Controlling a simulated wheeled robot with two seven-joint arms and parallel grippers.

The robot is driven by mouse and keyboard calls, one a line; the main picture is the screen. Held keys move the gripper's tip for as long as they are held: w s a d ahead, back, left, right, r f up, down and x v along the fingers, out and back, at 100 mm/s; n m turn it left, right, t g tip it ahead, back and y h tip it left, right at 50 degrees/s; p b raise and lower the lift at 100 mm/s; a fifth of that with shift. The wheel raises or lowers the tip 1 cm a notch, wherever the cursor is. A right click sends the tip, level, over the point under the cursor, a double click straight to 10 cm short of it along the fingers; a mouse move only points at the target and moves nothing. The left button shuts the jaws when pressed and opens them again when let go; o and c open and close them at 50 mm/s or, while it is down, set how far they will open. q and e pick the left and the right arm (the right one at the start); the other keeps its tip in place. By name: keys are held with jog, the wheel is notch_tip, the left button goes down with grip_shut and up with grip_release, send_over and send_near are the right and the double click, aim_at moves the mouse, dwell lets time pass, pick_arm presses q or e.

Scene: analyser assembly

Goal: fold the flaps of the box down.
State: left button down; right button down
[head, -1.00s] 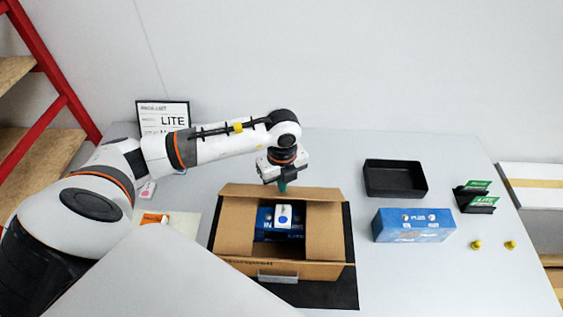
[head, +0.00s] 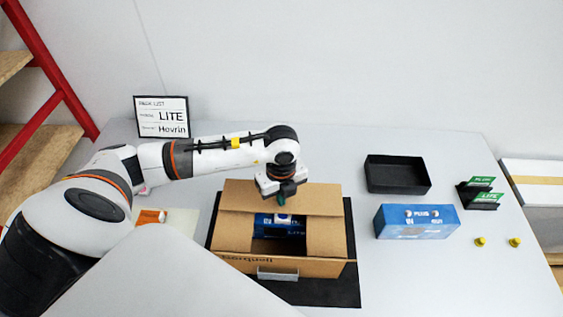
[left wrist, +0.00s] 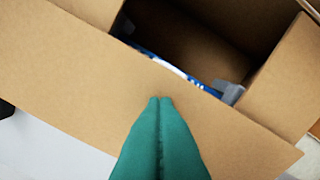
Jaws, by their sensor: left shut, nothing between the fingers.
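The open cardboard box (head: 232,263) stands on a black mat in the middle of the table. Its left flap (head: 233,233) and right flap (head: 326,237) lie inward over the sides of the opening. The far flap (head: 315,199) leans in over the back of the opening. A blue carton (head: 266,229) shows inside, partly covered. My left gripper (head: 281,198) is shut and empty, its green fingers at the far flap. In the left wrist view the closed fingertips (left wrist: 160,100) are over the flap's cardboard (left wrist: 90,75); contact is unclear. My right gripper is not in view.
A black tray (head: 397,187), a blue PLUS box (head: 417,232), a green-card holder (head: 480,200) and two yellow knobs (head: 480,242) are on the right. A pack list sign (head: 161,117) stands at the back left. The mat (head: 345,293) borders the box.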

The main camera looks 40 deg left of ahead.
pick_arm(q)
jog(key=shift+f+b, duration=0.3)
dwell(0.5)
dwell(0.4)
notch_tip(320, 180, up, 8)
jog(key=p, duration=0.5)
jog(key=shift+f, duration=0.2)
jog(key=shift+f, duration=0.1)
